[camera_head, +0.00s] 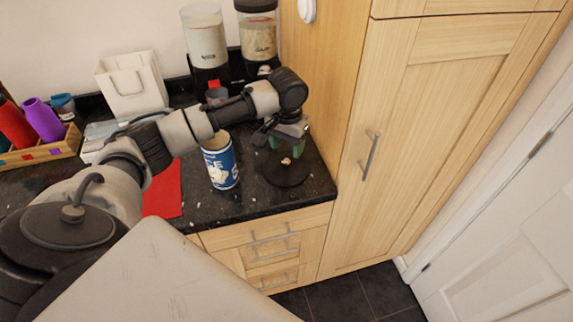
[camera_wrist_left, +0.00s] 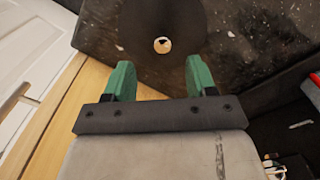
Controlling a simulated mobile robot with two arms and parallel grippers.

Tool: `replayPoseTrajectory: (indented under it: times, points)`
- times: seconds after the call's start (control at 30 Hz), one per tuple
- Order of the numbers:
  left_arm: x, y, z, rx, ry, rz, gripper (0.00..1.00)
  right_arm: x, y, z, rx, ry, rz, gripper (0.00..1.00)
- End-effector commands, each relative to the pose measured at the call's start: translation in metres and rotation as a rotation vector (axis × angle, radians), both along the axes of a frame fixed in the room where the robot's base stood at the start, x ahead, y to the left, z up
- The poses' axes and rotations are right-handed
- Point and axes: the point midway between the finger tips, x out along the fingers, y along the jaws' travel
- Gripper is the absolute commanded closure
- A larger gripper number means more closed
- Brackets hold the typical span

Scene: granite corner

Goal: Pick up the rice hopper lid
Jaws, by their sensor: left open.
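The rice hopper lid appears to be the dark round disc (camera_head: 287,168) with a small light knob, lying on the black speckled counter near its right front corner. In the left wrist view the lid (camera_wrist_left: 162,22) lies beyond the fingertips, its knob roughly centred between them and its far part cut off by the frame. My left gripper (camera_head: 288,140) is open and empty, with green fingers above the lid; its fingers also show in the left wrist view (camera_wrist_left: 158,75). Two clear hoppers stand at the back: one with white contents (camera_head: 205,40), one with grain-like contents and a dark top (camera_head: 258,35). My right gripper is out of view.
A blue and white can (camera_head: 220,162) stands left of the lid, beside a red mat (camera_head: 163,190). A white container (camera_head: 132,85) and a wooden tray (camera_head: 62,150) with coloured bottles are farther left. A tall wooden cupboard (camera_head: 430,120) borders the counter's right side.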

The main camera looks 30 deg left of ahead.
Motion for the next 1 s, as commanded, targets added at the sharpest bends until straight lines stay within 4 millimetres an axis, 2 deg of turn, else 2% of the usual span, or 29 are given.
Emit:
replayPoseTrajectory:
  times: [0.07, 0.23, 0.5, 0.8, 1.0]
  points:
    - [0.0, 0.0, -0.007, 0.0, 0.0, -0.001, 0.43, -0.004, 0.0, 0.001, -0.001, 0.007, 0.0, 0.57]
    - [-0.001, 0.001, -0.02, 0.001, 0.002, -0.002, 0.43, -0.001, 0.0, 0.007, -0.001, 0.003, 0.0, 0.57]
    - [-0.002, 0.004, -0.057, 0.001, -0.001, -0.003, 0.43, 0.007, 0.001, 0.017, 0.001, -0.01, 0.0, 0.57]
    - [-0.001, 0.004, -0.063, 0.001, -0.003, -0.004, 0.43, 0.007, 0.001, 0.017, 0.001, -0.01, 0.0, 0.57]
    - [-0.001, 0.004, -0.063, 0.001, -0.003, -0.004, 0.74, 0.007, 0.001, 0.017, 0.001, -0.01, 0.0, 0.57]
